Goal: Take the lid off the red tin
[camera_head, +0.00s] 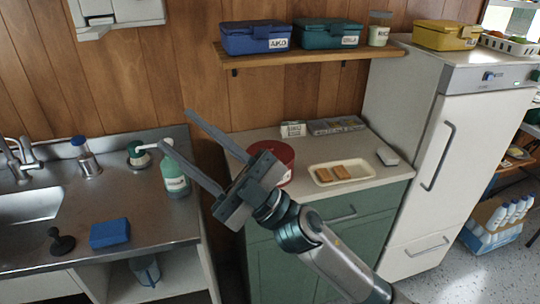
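The red tin (285,155) stands on the counter with the green cupboard, near its left end. My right gripper's body covers its left and front parts. Its top looks red, but I cannot make out the lid's edge or whether the lid is seated. My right gripper (174,128) is open and empty. Its two long fingers are wide apart and point up and left, away from the tin. My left gripper is not in view.
Beside the tin is a cream tray (343,173) with brown biscuits. A small label card (293,129) and a flat grey tray (336,125) lie behind. Left is the steel sink counter (130,215) with a green bottle (174,172) and blue sponge (110,233). A shelf (300,54) hangs above; a fridge (455,150) stands right.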

